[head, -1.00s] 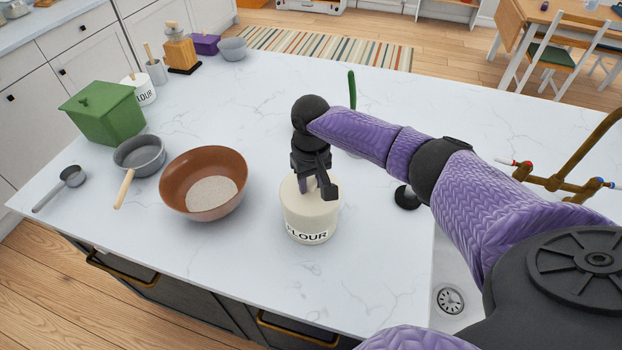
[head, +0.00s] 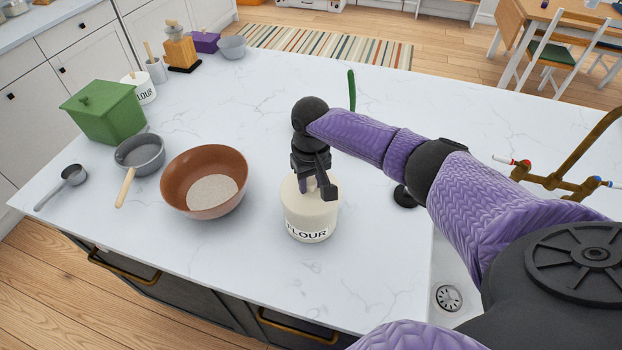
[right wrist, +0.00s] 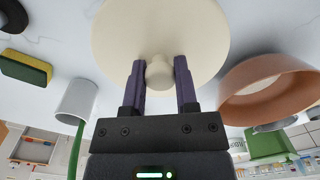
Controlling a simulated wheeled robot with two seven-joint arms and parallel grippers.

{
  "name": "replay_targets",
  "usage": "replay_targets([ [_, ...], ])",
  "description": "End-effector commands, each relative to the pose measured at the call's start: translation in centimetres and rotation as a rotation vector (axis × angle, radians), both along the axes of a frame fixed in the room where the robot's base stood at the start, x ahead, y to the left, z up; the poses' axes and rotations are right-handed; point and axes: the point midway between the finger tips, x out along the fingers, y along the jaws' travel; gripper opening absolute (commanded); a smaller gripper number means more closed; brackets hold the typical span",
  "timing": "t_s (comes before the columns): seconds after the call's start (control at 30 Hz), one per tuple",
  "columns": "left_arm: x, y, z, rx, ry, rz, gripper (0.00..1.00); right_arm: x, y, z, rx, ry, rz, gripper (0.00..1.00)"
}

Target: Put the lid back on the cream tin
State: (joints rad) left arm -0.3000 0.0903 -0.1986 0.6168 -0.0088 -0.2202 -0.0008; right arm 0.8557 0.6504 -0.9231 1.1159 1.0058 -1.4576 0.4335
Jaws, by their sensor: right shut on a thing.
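The cream tin (head: 309,229), marked FLOUR, stands upright on the white counter. The round cream lid (head: 329,189) sits level over its mouth; a gap between them cannot be made out. My right gripper (head: 318,185) reaches down from above. In the right wrist view, its two fingers (right wrist: 160,80) stand on either side of the lid's small knob (right wrist: 159,74) and are shut on it. The lid's top (right wrist: 158,30) shows there as a wide disc and hides the tin's rim. My left gripper is not in view.
A brown bowl (head: 179,180), a grey pan (head: 140,150) and a green box (head: 103,110) stand to the left. Another flour tin (head: 143,92) is behind. A white cup (right wrist: 76,99) and a sponge (right wrist: 26,68) show in the wrist view. The counter before the tin is clear.

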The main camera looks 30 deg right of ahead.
Motion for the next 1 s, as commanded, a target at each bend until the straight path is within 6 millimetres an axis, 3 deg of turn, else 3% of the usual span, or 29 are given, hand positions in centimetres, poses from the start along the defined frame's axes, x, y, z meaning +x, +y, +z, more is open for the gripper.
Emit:
replay_targets([
  [0.47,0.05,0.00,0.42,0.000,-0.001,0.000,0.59,-0.01,0.02,-0.03,0.000,0.001,0.000,0.00],
  [0.5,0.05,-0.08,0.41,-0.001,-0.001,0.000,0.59,-0.01,0.02,-0.03,0.000,0.001,0.000,0.39],
  [0.67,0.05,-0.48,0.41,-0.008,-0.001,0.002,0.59,-0.01,0.01,-0.02,0.000,0.001,-0.001,0.73],
  [0.7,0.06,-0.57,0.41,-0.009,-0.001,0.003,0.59,-0.01,0.01,-0.02,0.000,0.000,-0.001,0.78],
  [0.87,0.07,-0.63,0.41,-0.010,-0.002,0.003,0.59,-0.01,0.01,-0.02,0.000,0.000,-0.001,0.78],
  [0.97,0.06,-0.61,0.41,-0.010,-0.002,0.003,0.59,-0.01,0.01,-0.02,0.000,0.001,-0.001,0.99],
  [1.0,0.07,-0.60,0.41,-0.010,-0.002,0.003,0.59,-0.01,0.01,-0.02,0.000,0.001,-0.001,1.00],
])
